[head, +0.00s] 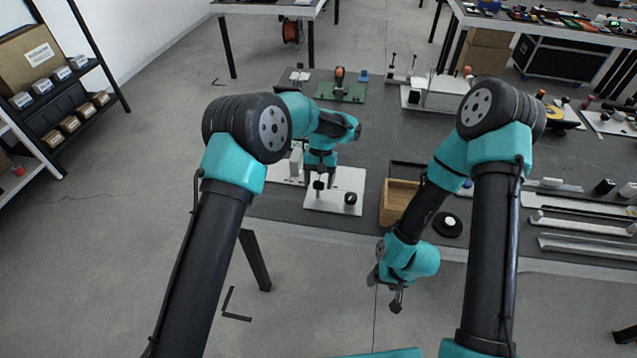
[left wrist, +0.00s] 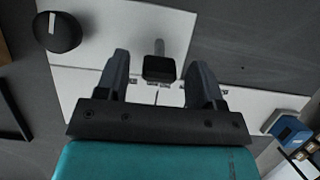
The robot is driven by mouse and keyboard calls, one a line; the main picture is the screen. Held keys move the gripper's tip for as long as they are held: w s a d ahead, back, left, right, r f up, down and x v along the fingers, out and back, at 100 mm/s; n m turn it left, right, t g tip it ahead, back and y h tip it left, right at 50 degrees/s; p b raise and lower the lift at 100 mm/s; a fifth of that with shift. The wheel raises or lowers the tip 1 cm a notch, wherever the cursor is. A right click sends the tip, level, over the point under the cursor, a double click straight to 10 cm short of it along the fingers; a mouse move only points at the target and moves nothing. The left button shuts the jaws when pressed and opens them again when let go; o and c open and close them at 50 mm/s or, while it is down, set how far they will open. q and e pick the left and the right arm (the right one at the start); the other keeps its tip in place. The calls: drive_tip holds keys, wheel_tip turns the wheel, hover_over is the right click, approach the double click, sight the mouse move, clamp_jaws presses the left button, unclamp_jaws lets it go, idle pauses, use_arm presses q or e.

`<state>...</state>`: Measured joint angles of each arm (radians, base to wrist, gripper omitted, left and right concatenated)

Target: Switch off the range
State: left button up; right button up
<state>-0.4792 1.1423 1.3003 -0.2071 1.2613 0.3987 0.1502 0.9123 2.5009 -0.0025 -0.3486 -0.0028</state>
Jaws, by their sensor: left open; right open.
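A white plate (head: 345,179) lies near the front of the dark table and carries a round black knob (head: 350,198). In the left wrist view the knob (left wrist: 58,32) shows a white mark on its top. My left gripper (head: 318,181) is open above the plate, to the left of the knob in the head view. In the left wrist view a metal stem with a dark square tip (left wrist: 159,68) appears between its spread fingers; I cannot tell whether they touch it. My right gripper (head: 387,290) is open and empty, in front of the table edge over the floor. Nothing is labelled as the range.
A wooden box (head: 396,203) stands right of the plate, with a black disc (head: 448,225) beyond it. A green board (head: 342,92) and a white box-shaped fixture (head: 446,94) stand farther back. Long metal rails (head: 585,226) lie at the right.

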use_arm(q)
drive_tip(key=shift+s+f, duration=0.15)
drive_tip(key=shift+f, duration=0.25)
drive_tip(key=c, duration=0.9)
